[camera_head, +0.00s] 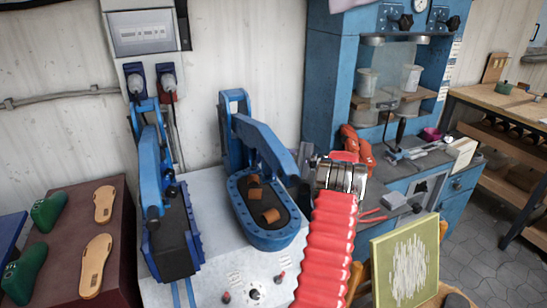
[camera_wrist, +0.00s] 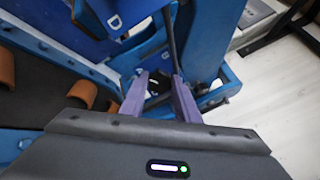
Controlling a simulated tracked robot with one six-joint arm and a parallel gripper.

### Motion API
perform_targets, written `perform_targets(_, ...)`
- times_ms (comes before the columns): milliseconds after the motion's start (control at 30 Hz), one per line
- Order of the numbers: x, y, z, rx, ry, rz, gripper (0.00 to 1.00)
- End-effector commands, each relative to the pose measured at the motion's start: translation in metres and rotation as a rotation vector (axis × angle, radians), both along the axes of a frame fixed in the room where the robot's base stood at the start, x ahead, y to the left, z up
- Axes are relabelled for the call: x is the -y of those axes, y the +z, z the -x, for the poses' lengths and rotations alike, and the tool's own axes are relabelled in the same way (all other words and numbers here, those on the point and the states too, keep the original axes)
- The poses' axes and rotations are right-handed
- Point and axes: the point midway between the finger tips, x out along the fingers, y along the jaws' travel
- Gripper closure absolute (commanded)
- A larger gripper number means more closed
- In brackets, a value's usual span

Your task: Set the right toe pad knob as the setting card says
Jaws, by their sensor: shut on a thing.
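My gripper (camera_wrist: 160,80) shows in the wrist view with its two purple fingers around a small dark part, apparently the right toe pad knob (camera_wrist: 156,86). The part sits low against the blue frame of the press and is mostly hidden between the fingers. I cannot read its setting. In the head view the right press (camera_head: 271,238) has an oval blue bed with brown pads (camera_head: 271,215) on dark lining. My fingers are hidden there beside the press's blue arm. I cannot identify the setting card for certain; a pale wall panel (camera_head: 141,33) has marks too small to read.
A second blue press (camera_head: 172,245) stands to the left on the pale bench top (camera_head: 215,285), which has small red-tipped controls at its front. Tan soles (camera_head: 96,265) and green forms (camera_head: 48,212) lie at the far left. A framed panel (camera_head: 405,265) stands at right.

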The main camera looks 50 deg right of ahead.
Motion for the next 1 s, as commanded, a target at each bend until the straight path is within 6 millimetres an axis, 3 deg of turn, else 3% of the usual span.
perform_targets(300,-0.0041,-0.0043,0.0003,0.047,0.012,0.131,0.94)
perform_targets(800,-0.0048,-0.0050,-0.0001,0.056,0.013,0.152,0.94)
perform_targets(833,-0.0048,-0.0050,-0.0001,0.055,0.013,0.151,0.70)
perform_targets(1000,-0.0037,-0.0041,-0.0003,0.056,0.010,0.153,0.58)
